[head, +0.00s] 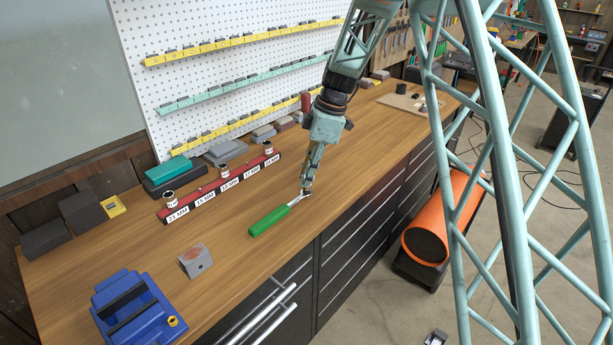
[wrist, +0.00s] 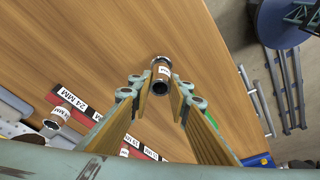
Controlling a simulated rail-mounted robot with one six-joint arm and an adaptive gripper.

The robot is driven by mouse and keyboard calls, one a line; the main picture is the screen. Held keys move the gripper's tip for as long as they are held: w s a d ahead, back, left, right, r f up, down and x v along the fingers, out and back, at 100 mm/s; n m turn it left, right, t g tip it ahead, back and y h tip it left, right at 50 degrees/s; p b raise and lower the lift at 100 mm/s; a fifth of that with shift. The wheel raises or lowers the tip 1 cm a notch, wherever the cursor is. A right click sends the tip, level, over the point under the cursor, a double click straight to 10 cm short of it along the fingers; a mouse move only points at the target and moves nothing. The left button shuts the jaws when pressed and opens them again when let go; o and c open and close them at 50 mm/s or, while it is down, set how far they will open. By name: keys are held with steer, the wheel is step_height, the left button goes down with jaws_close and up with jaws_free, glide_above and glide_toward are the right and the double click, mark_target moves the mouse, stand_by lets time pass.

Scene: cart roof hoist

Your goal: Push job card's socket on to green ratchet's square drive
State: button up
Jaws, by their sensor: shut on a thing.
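My gripper (head: 306,190) points down at the bench's front edge. Its fingers are shut on a chrome socket with a white label, which shows between the fingertips in the wrist view (wrist: 160,76); the label is too small to read. The green ratchet (head: 270,220) lies on the bench directly below the gripper, its green handle toward the lower left and its silver head at the fingertips. In the wrist view, only part of the green handle (wrist: 222,148) shows behind a finger. The square drive is hidden, so I cannot tell whether the socket touches it. A grey folded piece (head: 195,261), possibly the job card, stands left.
A red socket rail (head: 218,187) with size labels and several sockets lies behind the ratchet. A blue vise-like block (head: 135,308) stands at the front left. Dark blocks and boxes line the pegboard. The wood between rail and ratchet is clear.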

steer(key=shift+f+b, duration=0.4)
steer(key=shift+f, duration=0.1)
stand_by(0.8)
steer(key=o, duration=1)
steer(key=shift+r, duration=0.1)
steer(key=v, duration=1.1)
steer(key=shift+d+r, duration=0.2)
steer(key=shift+r, duration=0.2)
